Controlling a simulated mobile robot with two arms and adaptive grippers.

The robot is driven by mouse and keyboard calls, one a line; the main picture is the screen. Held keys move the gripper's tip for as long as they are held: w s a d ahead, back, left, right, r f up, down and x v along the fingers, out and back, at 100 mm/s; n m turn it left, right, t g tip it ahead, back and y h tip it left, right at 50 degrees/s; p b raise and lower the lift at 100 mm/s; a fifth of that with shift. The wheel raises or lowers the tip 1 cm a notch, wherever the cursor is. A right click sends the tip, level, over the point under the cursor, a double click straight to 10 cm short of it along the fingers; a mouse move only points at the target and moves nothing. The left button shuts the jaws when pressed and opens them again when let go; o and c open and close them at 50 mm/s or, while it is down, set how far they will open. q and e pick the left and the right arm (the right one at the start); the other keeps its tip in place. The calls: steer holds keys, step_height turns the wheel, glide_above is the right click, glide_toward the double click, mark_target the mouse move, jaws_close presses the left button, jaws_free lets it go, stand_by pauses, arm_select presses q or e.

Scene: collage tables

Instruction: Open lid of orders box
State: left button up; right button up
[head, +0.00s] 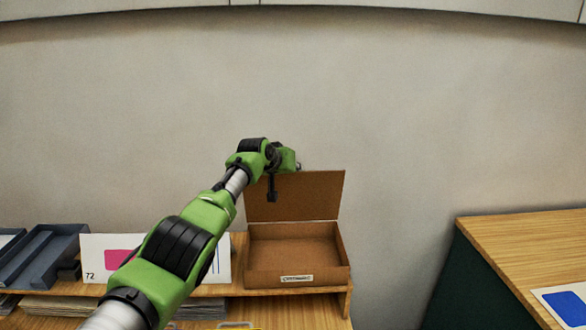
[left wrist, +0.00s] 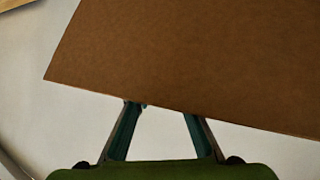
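The orders box (head: 297,264) is an open brown cardboard box on a wooden shelf, with a small label on its front whose text I cannot read clearly. Its lid (head: 310,197) stands raised at the back and the empty inside shows. In the left wrist view the lid (left wrist: 190,55) fills the top as a brown panel. My left gripper (left wrist: 162,112) has its two fingers spread, with the tips at the lid's edge; I cannot tell whether they touch it. In the head view my left wrist is at the lid's upper left corner and hides it. My right gripper is not in view.
A white card with a pink patch (head: 98,258) stands left of the box, partly behind my arm. Dark blue trays (head: 45,255) are at far left. Paper stacks (head: 60,306) lie under the shelf. A wooden table (head: 530,250) is at right, with a gap before it.

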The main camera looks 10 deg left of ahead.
arm_select(q)
steer(key=shift+o, duration=0.8)
steer(key=shift+s+a+f, duration=0.1)
steer(key=shift+a+f, duration=0.05)
steer(key=shift+f, duration=0.6)
steer(key=shift+s+a+r, duration=0.25)
steer(key=shift+s+r, duration=0.35)
steer(key=shift+r, duration=0.3)
steer(key=v, duration=0.9)
steer(key=shift+s+f, duration=0.1)
steer(key=shift+s, duration=0.05)
